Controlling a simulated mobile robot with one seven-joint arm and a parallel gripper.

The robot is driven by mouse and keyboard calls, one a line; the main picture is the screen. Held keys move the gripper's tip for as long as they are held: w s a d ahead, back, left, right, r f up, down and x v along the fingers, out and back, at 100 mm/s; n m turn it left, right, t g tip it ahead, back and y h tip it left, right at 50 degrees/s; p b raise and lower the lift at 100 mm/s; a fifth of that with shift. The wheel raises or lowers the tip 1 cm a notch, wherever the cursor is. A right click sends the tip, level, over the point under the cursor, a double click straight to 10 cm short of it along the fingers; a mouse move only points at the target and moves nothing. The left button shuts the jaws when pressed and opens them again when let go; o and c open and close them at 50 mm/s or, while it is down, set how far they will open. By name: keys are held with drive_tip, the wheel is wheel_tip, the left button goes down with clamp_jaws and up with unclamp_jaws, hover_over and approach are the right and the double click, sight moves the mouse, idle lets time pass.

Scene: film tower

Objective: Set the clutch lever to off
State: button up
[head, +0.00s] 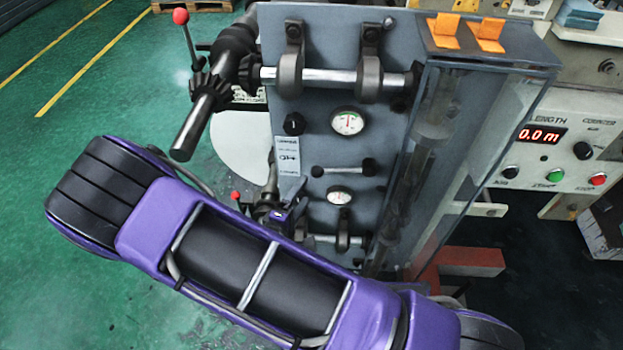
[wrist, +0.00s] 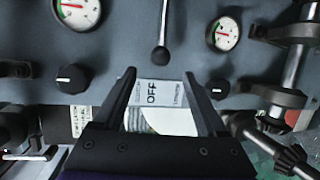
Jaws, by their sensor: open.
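In the wrist view a short metal lever with a black ball knob (wrist: 161,56) reaches in from the top of the grey panel. A white label (wrist: 152,93) printed "OFF" lies just below the knob. In the head view, what looks like the same lever (head: 342,169) lies sideways across the panel, its left knob pointing toward a white label (head: 287,158). No view shows the word "clutch" legibly. My gripper (wrist: 159,76) is open and empty. Its fingers frame the label, with the knob just beyond their tips. I see no contact with the lever.
Round dials (head: 347,122) and a black rotary knob (head: 294,124) sit near the lever. Thick shafts with clamps (head: 315,77) stick out above. A red-knobbed lever (head: 181,17) stands at upper left. A clear cover (head: 470,140) closes the right side. Green floor is open at left.

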drive_tip(key=v, duration=0.7)
drive_tip(key=shift+s, duration=0.2)
